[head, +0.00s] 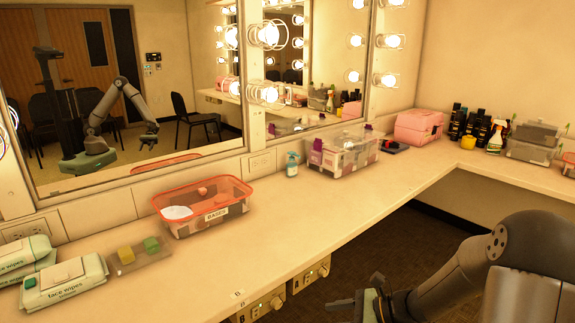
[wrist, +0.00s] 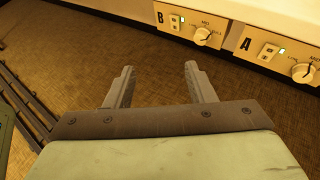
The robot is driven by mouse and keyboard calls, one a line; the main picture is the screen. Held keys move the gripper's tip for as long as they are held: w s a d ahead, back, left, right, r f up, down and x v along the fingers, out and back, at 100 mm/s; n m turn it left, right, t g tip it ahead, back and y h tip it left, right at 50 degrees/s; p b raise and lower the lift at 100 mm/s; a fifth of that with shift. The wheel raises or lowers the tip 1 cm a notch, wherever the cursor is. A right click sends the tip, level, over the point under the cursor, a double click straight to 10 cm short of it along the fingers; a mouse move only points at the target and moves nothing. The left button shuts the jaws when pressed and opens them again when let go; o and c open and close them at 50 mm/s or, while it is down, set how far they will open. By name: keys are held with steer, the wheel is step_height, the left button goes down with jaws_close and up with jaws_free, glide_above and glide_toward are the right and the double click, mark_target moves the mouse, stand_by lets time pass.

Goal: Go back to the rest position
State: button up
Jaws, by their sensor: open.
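My gripper (head: 362,302) is at the bottom of the head view, in front of the counter (head: 330,198) and over the dark floor. In the wrist view my gripper (wrist: 158,88) shows two grey fingers spread apart with nothing between them. It is open and touches nothing. Below the counter's front edge are two control panels, panel B (wrist: 190,27) and panel A (wrist: 275,55), each with a switch, a green light and a knob. They lie beyond the fingertips in the wrist view.
On the counter stand face wipes packs (head: 66,283), a tray with sponges (head: 138,255), a red-rimmed bin labelled BASES (head: 215,215), a small bottle (head: 292,165), a clear box (head: 342,150) and a pink case (head: 418,127). Floor (wrist: 110,45) around my gripper looks clear.

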steer(key=s+a+r+n+g+h+p, duration=0.35)
steer(key=s+r+n+g+h, duration=0.2)
steer(key=s+r+n, duration=0.65)
steer(key=s+d+r+n+t+h+p, duration=0.1)
steer(key=s+d+r+n+h+p, duration=0.1)
steer(key=s+n, duration=0.3)
steer(key=s+d+r+n+t+h+p, duration=0.1)
steer(key=s+d+r+n+h+p, duration=0.2)
steer(key=s+r+n+h, duration=0.1)
steer(key=shift+s+n+h, duration=0.4)
steer(key=shift+s+h, duration=0.15)
steer(key=shift+s, duration=0.3)
steer(key=shift+d+t, duration=0.1)
steer(key=shift+t, duration=0.15)
steer(key=shift+c, duration=0.2)
